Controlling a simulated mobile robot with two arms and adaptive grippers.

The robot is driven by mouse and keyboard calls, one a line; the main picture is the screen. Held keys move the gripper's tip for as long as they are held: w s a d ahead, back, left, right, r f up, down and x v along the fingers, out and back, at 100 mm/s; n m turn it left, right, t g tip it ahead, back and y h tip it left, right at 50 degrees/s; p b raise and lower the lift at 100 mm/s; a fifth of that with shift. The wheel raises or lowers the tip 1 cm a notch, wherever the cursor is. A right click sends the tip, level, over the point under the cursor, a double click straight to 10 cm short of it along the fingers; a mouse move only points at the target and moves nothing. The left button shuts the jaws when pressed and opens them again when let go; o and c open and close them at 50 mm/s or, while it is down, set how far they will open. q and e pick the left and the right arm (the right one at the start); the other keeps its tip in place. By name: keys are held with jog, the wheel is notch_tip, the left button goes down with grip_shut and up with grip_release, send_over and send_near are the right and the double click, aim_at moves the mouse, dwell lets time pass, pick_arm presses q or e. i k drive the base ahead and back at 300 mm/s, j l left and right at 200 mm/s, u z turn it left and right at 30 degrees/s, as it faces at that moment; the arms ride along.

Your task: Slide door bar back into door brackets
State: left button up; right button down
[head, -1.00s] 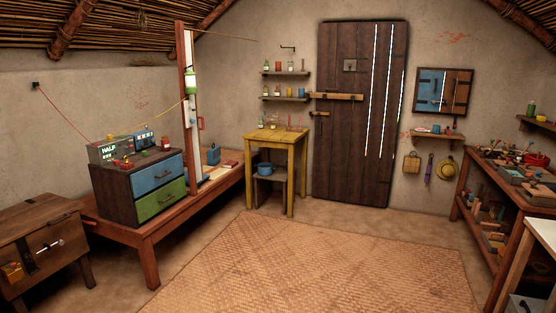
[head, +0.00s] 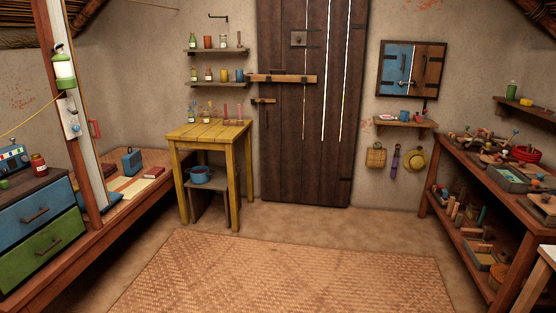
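The dark plank door (head: 300,150) stands in the far wall and looks closed, with bright light through its vertical gaps. The light wooden door bar (head: 283,79) lies level across the door's left part at upper-middle height. Its left end reaches past the door's left edge. Dark bracket pieces show along the bar, but they are too small to tell how the bar sits in them. A smaller wooden piece (head: 264,100) is on the door's left edge below the bar. Neither of my grippers is in view.
A yellow table (head: 208,133) with bottles stands left of the door, with a stool and blue pot (head: 201,175) under it. A crowded workbench (head: 480,180) is at right, a drawer chest (head: 38,225) at left. The woven mat (head: 270,275) and floor before the door are clear.

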aim_at(284, 78)
jog(key=i, duration=2.7)
